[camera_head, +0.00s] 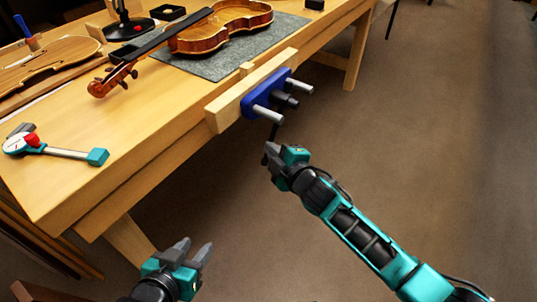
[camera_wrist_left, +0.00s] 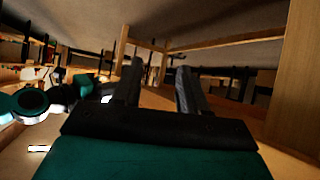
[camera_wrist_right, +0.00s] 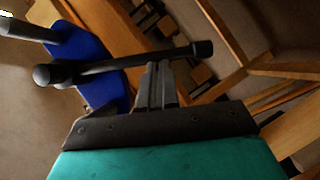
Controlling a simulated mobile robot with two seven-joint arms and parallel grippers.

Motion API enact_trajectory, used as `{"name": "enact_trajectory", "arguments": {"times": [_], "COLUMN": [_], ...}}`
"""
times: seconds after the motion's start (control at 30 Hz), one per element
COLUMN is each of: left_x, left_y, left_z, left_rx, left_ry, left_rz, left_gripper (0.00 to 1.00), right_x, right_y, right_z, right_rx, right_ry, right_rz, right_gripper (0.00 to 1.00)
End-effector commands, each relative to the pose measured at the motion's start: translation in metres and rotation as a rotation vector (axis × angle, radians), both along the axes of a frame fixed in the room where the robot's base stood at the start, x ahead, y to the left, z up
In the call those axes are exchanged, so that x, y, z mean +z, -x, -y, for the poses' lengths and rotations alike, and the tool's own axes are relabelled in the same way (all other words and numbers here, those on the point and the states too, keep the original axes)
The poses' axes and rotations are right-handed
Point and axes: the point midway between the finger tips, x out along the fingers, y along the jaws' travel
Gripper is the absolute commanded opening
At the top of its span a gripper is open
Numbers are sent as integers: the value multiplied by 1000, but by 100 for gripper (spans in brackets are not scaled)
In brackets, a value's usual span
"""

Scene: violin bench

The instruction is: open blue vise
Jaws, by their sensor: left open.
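The blue vise (camera_head: 262,104) is mounted on the front edge of the workbench, behind a wooden jaw (camera_head: 228,104). Two steel guide rods and a dark central screw stick out of its blue plate. Its dark bar handle (camera_head: 275,131) hangs downward from the screw; in the right wrist view the handle (camera_wrist_right: 125,63) runs across just beyond the fingertips. My right gripper (camera_head: 267,151) is at the handle's lower part, with its fingers (camera_wrist_right: 157,85) close together; whether they touch the bar is unclear. My left gripper (camera_head: 198,250) is open and empty, low in front of the bench.
A violin (camera_head: 215,30) lies on a grey mat (camera_head: 220,64) on the bench. A teal-ended tool with a red part (camera_head: 65,152) lies near the left front corner. The floor (camera_head: 430,120) to the right is clear. A bench leg (camera_head: 128,243) stands near my left gripper.

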Motion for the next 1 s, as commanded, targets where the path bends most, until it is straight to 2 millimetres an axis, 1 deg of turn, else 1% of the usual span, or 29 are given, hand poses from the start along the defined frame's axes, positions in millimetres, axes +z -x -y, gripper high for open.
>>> {"name": "enact_trajectory", "arguments": {"times": [0.03,0.07,0.2,0.5,1.0], "left_x": [-5,-5,0,0,1], "left_y": [0,0,-3,-5,-5], "left_z": [2,2,5,7,8], "left_rx": [-2,-2,-7,-12,-13], "left_ry": [4,5,12,13,14], "left_rz": [-3,-3,7,8,11], "left_gripper": [43,43,43,43,43], "right_x": [-2,-3,-10,-19,-25], "right_y": [-5,-7,-15,-29,-34], "right_z": [-2,0,6,14,19], "right_rx": [6,7,8,12,11], "right_ry": [-1,-1,-4,-5,-6], "right_rz": [22,21,16,13,6], "right_gripper": [0,0,0,0,0]}}
